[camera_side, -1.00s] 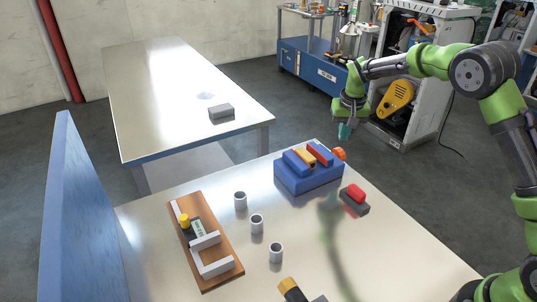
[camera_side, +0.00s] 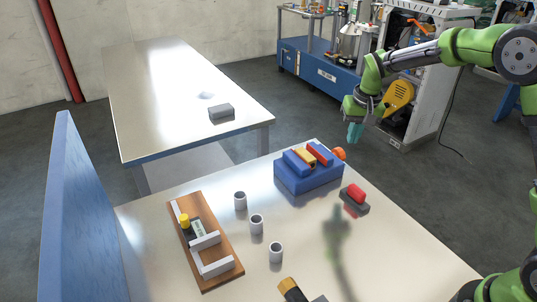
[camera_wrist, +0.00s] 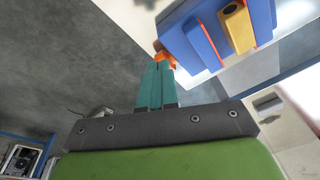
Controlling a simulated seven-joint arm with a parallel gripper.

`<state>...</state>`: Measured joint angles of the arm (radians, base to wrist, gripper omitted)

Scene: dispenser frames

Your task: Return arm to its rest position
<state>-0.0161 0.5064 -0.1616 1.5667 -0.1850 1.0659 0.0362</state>
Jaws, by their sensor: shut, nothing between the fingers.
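My green arm ends in a gripper with teal fingers (camera_side: 354,132), up in the air beyond the far right edge of the near table (camera_side: 330,270). The fingers are shut and empty. In the wrist view the teal fingers (camera_wrist: 157,88) lie side by side with no object between them. The blue dispenser block (camera_side: 308,176), with red and yellow parts on top and an orange knob at its right, stands on the table, lower and left of my gripper. It also shows in the wrist view (camera_wrist: 195,38), beyond the fingertips and apparently apart from them.
A red-topped dark block (camera_side: 355,198) sits right of the dispenser. Several grey cups (camera_side: 256,224) and a wooden board (camera_side: 207,250) with white pieces stand left. A blue panel (camera_side: 80,215) borders the left side. A second table (camera_side: 170,100) holds a grey box (camera_side: 221,111).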

